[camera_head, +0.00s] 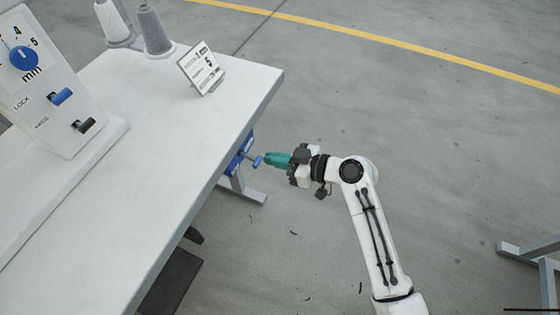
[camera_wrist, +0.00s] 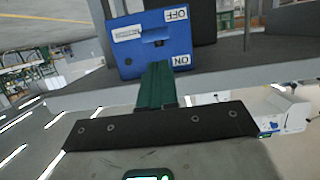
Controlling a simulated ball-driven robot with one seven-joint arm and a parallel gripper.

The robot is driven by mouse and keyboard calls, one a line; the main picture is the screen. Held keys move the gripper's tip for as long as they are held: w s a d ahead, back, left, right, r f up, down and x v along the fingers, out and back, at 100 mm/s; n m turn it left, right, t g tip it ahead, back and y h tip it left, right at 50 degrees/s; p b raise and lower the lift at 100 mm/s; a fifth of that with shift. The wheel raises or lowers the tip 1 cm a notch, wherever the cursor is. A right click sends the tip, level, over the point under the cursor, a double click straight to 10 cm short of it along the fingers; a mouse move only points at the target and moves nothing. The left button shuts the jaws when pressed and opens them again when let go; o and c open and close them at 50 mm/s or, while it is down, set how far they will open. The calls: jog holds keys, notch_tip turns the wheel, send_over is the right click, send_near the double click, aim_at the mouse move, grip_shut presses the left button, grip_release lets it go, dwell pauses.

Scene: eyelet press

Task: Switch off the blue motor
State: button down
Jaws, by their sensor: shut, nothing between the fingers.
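The blue motor switch box (camera_head: 240,154) is mounted under the right edge of the white table. A short lever with a blue end (camera_head: 257,161) sticks out from it towards my gripper. In the wrist view the blue box face (camera_wrist: 130,55) appears upside down, with an OFF label (camera_wrist: 176,14) at the top, an ON label (camera_wrist: 181,60) below it and a dark slot between them. My gripper (camera_head: 266,159), with green fingers, is shut and empty, right at the lever's end. The fingers (camera_wrist: 160,66) overlap the lower part of the box. I cannot tell whether they touch the lever.
The white table (camera_head: 150,170) carries a machine with a blue dial and switches (camera_head: 60,96), thread cones (camera_head: 154,30) and a small sign (camera_head: 201,68). A table leg (camera_head: 245,194) stands below the box.

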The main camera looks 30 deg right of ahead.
jog(key=v, duration=1)
dwell(0.4)
jog(key=s+a+f+m+g+h+p, duration=0.25)
jog(key=s+g+p, duration=0.35)
jog(key=s, duration=0.4)
jog(key=s+d+r+m+g+h+p, duration=0.1)
jog(key=s+d+m+g+h+p, duration=0.1)
jog(key=s, duration=0.3)
jog(key=s+d+r+m+g+h+p, duration=0.2)
jog(key=s+m+g+h, duration=0.1)
jog(key=s, duration=0.3)
jog(key=shift+r+h, duration=0.15)
jog(key=shift+h, duration=0.5)
